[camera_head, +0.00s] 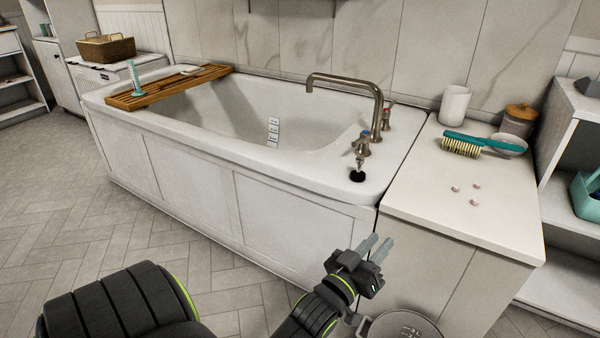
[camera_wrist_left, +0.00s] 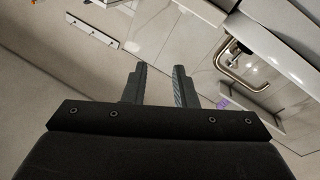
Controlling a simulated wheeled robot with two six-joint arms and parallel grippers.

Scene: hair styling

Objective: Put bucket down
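A round grey metal vessel (camera_head: 405,326), perhaps the bucket, shows at the bottom edge in the head view, beside the front of the counter cabinet. Most of it is cut off, and I cannot tell what it rests on. My left gripper (camera_head: 375,247) is just above and left of it in the picture, in front of the tub's right end. Its two fingers are apart with nothing between them, as the left wrist view (camera_wrist_left: 160,88) also shows. My right gripper is not in view.
The white bathtub (camera_head: 190,165) has a wooden tray (camera_head: 165,88) across it and a bronze faucet (camera_head: 378,105). The counter (camera_head: 410,185) holds a white cup (camera_head: 454,105), a teal brush (camera_head: 475,140), a lidded jar (camera_head: 518,121) and small pinkish pieces. Floor at left is clear.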

